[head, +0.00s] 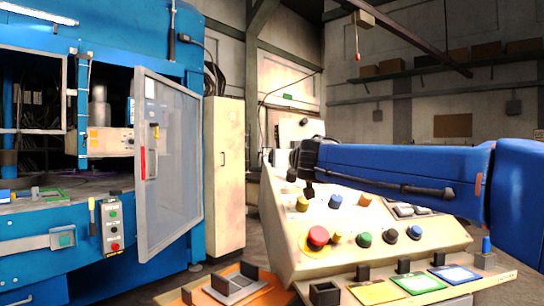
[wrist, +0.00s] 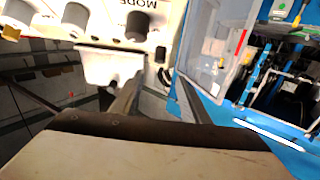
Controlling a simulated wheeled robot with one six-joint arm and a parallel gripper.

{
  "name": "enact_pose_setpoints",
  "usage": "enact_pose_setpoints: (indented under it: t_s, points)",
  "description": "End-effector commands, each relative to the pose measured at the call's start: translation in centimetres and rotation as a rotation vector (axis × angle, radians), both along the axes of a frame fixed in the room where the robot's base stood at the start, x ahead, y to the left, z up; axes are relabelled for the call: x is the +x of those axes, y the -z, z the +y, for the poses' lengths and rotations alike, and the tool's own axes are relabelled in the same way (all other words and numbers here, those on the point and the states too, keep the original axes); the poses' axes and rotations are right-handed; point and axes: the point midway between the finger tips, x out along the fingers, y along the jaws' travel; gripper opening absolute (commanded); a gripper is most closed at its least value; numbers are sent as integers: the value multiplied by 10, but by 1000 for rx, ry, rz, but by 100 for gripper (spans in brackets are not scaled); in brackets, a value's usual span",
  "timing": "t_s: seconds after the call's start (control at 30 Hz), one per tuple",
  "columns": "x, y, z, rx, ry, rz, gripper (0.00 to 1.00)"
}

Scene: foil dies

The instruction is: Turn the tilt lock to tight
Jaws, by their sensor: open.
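My gripper (head: 308,172) is at the left end of my blue arm, over the upper left part of the sloped cream control console (head: 300,255). In the wrist view my gripper (wrist: 155,90) is open, with nothing seen between its fingers. A dark knob (wrist: 137,26) beside the label MODE is beyond the fingers, apart from them. A grey knob (wrist: 75,15) is to its left. A pale block (wrist: 108,66) shows close to the left finger. I cannot tell which part is the tilt lock; no such label is readable, and my arm hides part of the console.
The console carries a red button (head: 318,236), a green button (head: 364,239) and several other knobs. A blue machine with an open clear door (head: 168,165) stands at left. Coloured trays (head: 416,284) lie along the console's front. A cream cabinet (head: 224,175) stands behind.

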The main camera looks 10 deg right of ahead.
Motion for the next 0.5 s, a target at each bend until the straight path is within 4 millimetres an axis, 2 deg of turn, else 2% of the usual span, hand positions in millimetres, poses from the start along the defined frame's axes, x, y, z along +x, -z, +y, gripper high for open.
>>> enact_pose_setpoints:
  t_s: [0.5]
  points:
    - [82,1,1,1,1,2,41]
